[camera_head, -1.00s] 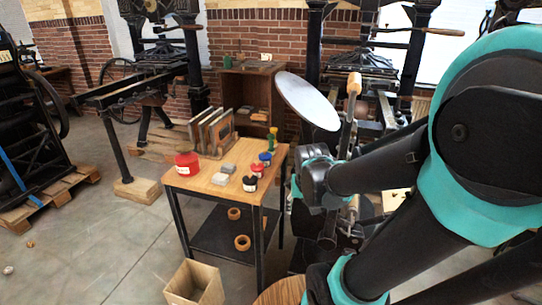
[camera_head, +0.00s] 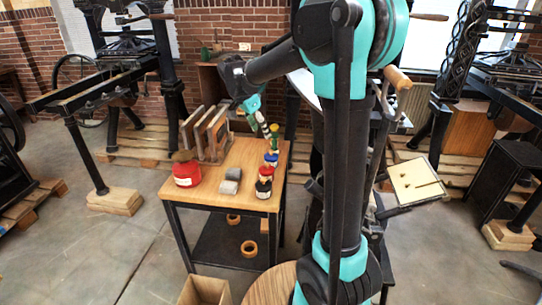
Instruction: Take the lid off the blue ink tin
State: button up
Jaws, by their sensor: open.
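The blue ink tin (camera_head: 271,159) is a small tin near the right edge of the wooden table top (camera_head: 212,203). It stands behind a small red tin (camera_head: 266,173) and a black tin (camera_head: 263,189). Its lid is too small to make out clearly. My gripper (camera_head: 266,132) is open and hangs above and behind the blue tin, a little to its left in the picture. It appears apart from the tin. A green and yellow object (camera_head: 274,136) stands just behind the tin, close to the gripper.
The table's front is clear. An open box (camera_head: 205,291) is on the floor.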

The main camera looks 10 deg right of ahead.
aim_at(270, 151)
jog(key=x, duration=1.2)
jog(key=shift+s+a+f, duration=0.1)
jog(key=c, duration=1.1)
jog(key=shift+o, duration=0.2)
